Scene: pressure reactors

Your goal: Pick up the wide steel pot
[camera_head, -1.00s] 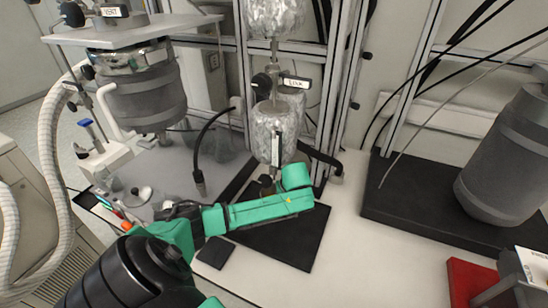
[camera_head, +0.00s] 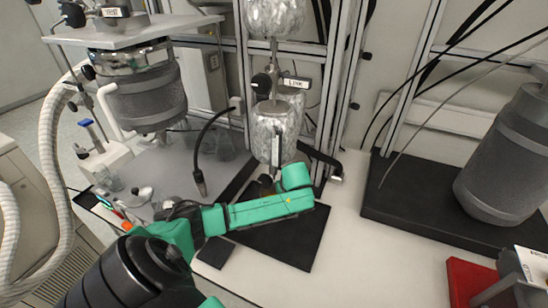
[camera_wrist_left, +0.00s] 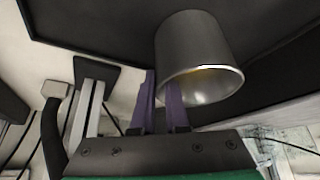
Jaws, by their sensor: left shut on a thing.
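The wide steel pot (camera_wrist_left: 200,55) shows in the wrist view at the upper middle, its open rim facing toward the camera and down in the picture. My left gripper's purple fingers (camera_wrist_left: 162,100) are at the left side of its rim and are shut on its wall. In the head view, my green left arm reaches in from the bottom left. Its gripper and the pot are hidden there behind the arm. My right gripper is not in view.
A foil-wrapped column (camera_head: 276,130) stands on the metal frame behind my arm. A grey reactor vessel (camera_head: 145,95) hangs at the left. Another grey vessel (camera_head: 510,160) stands on a black base (camera_head: 410,205) at the right. A red block (camera_head: 470,282) lies front right. White bench (camera_head: 360,260) is clear between.

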